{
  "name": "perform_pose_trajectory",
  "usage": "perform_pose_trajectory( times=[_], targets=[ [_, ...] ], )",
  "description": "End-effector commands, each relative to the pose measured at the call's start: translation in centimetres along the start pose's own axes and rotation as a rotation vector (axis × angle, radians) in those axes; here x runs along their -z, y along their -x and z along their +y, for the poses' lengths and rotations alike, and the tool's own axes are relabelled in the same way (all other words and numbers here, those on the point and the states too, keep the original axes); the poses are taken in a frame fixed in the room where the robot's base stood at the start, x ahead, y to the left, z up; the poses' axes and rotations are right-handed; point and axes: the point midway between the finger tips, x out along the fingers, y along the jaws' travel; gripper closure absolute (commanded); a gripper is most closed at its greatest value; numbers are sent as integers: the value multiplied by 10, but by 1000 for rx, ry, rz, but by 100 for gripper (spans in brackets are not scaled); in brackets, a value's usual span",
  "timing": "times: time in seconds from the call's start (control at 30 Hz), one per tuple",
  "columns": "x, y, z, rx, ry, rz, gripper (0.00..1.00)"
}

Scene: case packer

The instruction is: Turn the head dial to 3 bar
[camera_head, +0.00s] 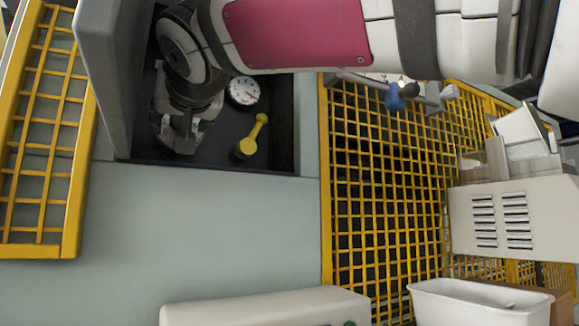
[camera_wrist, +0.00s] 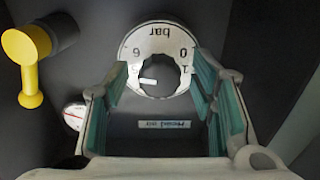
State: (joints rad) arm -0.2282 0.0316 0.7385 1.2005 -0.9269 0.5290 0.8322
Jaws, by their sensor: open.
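The head dial (camera_wrist: 160,28) shows in the wrist view as a white ring with "bar", 0, 1 and 6 upside down. Its grey round knob (camera_wrist: 168,74) has a white mark at the lower left; the numeral there is not readable. My gripper (camera_wrist: 159,72) is open, its teal-padded fingers to the left and right of the knob. I cannot tell whether they touch it. A label plate (camera_wrist: 164,124) lies between the fingers. In the head view my gripper (camera_head: 178,135) is inside the dark recess and the dial is hidden.
A yellow handle (camera_head: 250,139) and a round white gauge (camera_head: 242,91) with a red needle are right of my gripper in the head view. In the wrist view the yellow handle (camera_wrist: 27,50) is at left. A grey door (camera_head: 108,70) edges the recess; yellow mesh (camera_head: 385,190) is right.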

Motion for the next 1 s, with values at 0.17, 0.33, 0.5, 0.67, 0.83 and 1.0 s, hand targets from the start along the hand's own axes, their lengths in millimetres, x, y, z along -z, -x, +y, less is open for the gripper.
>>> perform_pose_trajectory(
  times=[0.17, 0.33, 0.5, 0.67, 0.83, 1.0],
  targets=[
    [0, 0, 0, 0, 0, 0, 49],
    [0, 0, 0, 0, 0, 0, 83],
    [0, 0, 0, 0, 1, 0, 97],
    [0, 0, 0, 0, 13, 0, 97],
    [0, 0, 0, 0, 69, 0, 97],
    [0, 1, 0, 0, 177, -1, 97]
  ],
)
